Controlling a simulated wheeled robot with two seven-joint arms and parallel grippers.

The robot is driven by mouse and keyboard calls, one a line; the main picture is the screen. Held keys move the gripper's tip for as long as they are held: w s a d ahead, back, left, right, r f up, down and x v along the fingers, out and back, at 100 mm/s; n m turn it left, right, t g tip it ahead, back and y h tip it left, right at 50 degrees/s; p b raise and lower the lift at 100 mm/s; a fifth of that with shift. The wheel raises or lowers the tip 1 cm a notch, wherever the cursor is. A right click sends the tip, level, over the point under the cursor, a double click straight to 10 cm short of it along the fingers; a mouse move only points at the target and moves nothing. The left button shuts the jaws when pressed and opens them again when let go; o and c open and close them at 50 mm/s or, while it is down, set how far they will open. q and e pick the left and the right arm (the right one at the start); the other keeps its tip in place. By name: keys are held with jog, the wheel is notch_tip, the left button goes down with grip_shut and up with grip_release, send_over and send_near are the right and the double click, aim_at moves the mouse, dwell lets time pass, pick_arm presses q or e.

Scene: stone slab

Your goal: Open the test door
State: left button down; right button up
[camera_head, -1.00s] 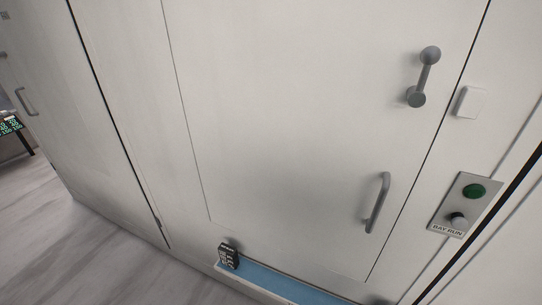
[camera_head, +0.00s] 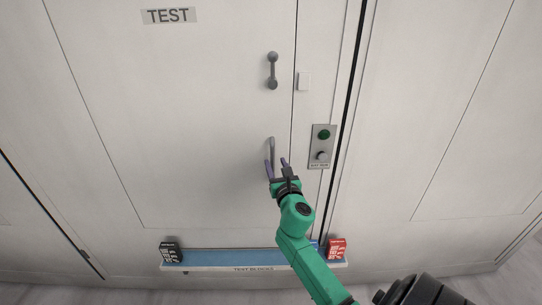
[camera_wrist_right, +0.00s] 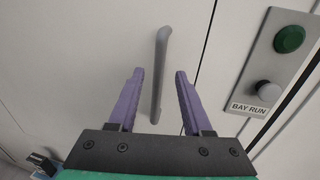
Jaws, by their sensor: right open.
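The test door (camera_head: 190,110) is a pale panel with a TEST label (camera_head: 168,15) at its top; it looks shut. A grey bar handle (camera_head: 271,150) stands upright near its right edge, and it also shows in the right wrist view (camera_wrist_right: 159,70). Above it is a grey lever with round ends (camera_head: 272,71). My right gripper (camera_head: 276,163), on a green arm, is open at the handle's lower part. In the right wrist view its purple fingers (camera_wrist_right: 159,75) point at the door, with the handle appearing between them, nearer the left finger. Contact cannot be told. My left gripper is out of view.
Right of the door is a control plate (camera_head: 320,146) with a green button and a knob, marked BAY RUN. A blue shelf (camera_head: 230,258) runs below the door, holding a dark box (camera_head: 171,251) and a red box (camera_head: 336,248).

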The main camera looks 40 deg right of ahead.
aim_at(273, 159)
jog(key=x, duration=0.5)
jog(key=shift+f, duration=0.1)
jog(key=shift+s+a, duration=0.1)
jog(key=shift+a, duration=0.05)
jog(key=c, duration=0.4)
grip_shut()
dwell(0.6)
